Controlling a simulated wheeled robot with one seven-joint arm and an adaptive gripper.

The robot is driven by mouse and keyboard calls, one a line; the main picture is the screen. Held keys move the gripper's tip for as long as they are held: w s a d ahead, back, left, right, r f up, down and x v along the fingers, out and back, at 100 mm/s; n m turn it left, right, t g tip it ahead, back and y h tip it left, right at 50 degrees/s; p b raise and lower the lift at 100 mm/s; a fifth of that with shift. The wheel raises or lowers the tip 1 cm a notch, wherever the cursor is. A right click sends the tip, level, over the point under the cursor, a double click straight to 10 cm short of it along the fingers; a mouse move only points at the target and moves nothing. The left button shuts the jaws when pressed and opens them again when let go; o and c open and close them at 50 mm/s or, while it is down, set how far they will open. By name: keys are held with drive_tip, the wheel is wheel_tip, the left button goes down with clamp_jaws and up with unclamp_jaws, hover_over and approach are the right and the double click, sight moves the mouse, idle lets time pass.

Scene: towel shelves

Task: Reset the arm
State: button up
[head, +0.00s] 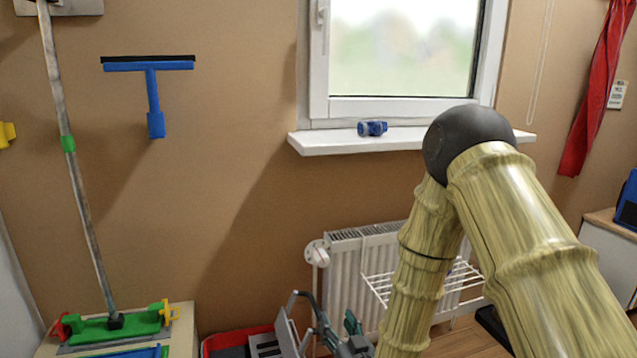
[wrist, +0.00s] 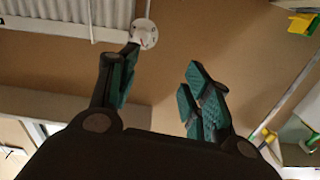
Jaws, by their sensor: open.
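My gripper (head: 322,328) shows at the bottom of the head view, in front of the wall and just left of the radiator's lower part. It also shows in the wrist view (wrist: 160,85), with its two teal-padded fingers spread apart and nothing between them. My arm, with a bamboo-like surface and a dark round joint, bends down from the right side of the head view and partly hides the window sill and radiator.
A white radiator (head: 345,270) with a wire rack (head: 378,285) stands under the window sill (head: 330,142), which bears a small blue item (head: 372,128). A red tray (head: 225,341) is low beside my gripper. A mop (head: 75,190) stands on a cabinet at left; a blue squeegee (head: 150,85) hangs on the wall.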

drive_tip(key=s+d+f+g+h, duration=0.1)
drive_tip(key=s+d+f+g, duration=0.2)
drive_tip(key=f, duration=0.4)
drive_tip(key=s+d+f+m+g+h, duration=0.1)
drive_tip(key=s+d+f+g, duration=0.15)
drive_tip(key=s+f, duration=0.35)
drive_tip(key=s+d+f+g+h, duration=0.1)
drive_tip(key=s+d+f+g, duration=0.15)
drive_tip(key=f, duration=0.55)
drive_tip(key=s+d+f+m+g+h, duration=0.1)
drive_tip(key=s+d+f+g, duration=0.25)
drive_tip(key=s, duration=0.65)
drive_tip(key=s+d+f+g+h, duration=0.1)
drive_tip(key=s+d+f+g, duration=0.25)
drive_tip(key=s, duration=0.55)
drive_tip(key=s+d+f+m+g, duration=0.15)
drive_tip(key=s+d+f, duration=0.25)
drive_tip(key=s, duration=0.6)
wheel_tip(320, 180, up, 29)
drive_tip(key=p, duration=3)
drive_tip(key=shift+w+d+r+n, duration=0.15)
drive_tip(key=shift+w+r+n, duration=0.1)
drive_tip(key=shift+n, duration=0.2)
drive_tip(key=shift+s+d, duration=0.15)
drive_tip(key=shift+d, duration=0.05)
